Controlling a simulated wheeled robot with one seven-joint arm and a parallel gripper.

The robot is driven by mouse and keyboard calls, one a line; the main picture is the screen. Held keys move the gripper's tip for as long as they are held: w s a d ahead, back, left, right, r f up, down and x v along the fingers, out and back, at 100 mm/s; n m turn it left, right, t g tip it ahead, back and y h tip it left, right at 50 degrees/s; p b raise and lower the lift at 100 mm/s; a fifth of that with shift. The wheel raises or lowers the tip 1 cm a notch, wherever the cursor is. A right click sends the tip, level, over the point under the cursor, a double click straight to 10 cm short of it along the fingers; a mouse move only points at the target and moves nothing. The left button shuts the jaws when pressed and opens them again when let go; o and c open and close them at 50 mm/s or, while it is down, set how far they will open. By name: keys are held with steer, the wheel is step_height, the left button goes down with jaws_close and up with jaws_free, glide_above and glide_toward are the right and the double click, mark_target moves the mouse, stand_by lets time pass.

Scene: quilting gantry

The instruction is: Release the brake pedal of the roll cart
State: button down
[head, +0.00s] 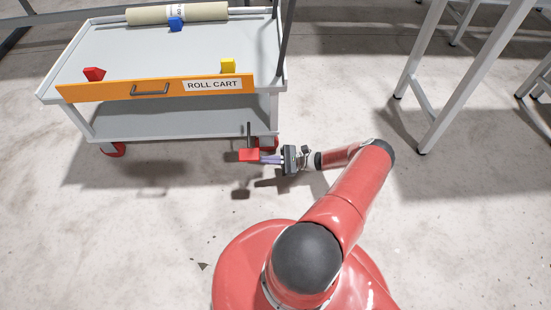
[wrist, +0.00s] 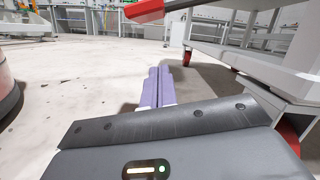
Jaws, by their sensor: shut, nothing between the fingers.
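The roll cart (head: 180,115) stands at the upper left, with an orange front panel labelled ROLL CART. Its red brake pedal (head: 249,155) sticks out low at the cart's front right corner, by a dark upright lever. My gripper (head: 262,159) is shut and empty, its purple fingers pointing left at the pedal's right end. In the wrist view the closed fingers (wrist: 159,72) lie side by side, and the red pedal (wrist: 146,10) shows above their tips with a gap in the picture. I cannot tell if they touch.
Red casters (head: 113,150) stand under the cart; one shows close by in the wrist view (wrist: 289,135). A fabric roll (head: 177,13) and red, blue and yellow blocks are on top. A white-legged table (head: 465,75) stands right. Floor in front is clear.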

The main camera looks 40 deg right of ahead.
mark_target(249, 141)
steer(key=w+a+r+p, duration=0.1)
steer(key=a+r, duration=0.3)
steer(key=r, duration=0.1)
steer(key=shift+a, duration=0.35)
steer(key=shift+w, duration=0.1)
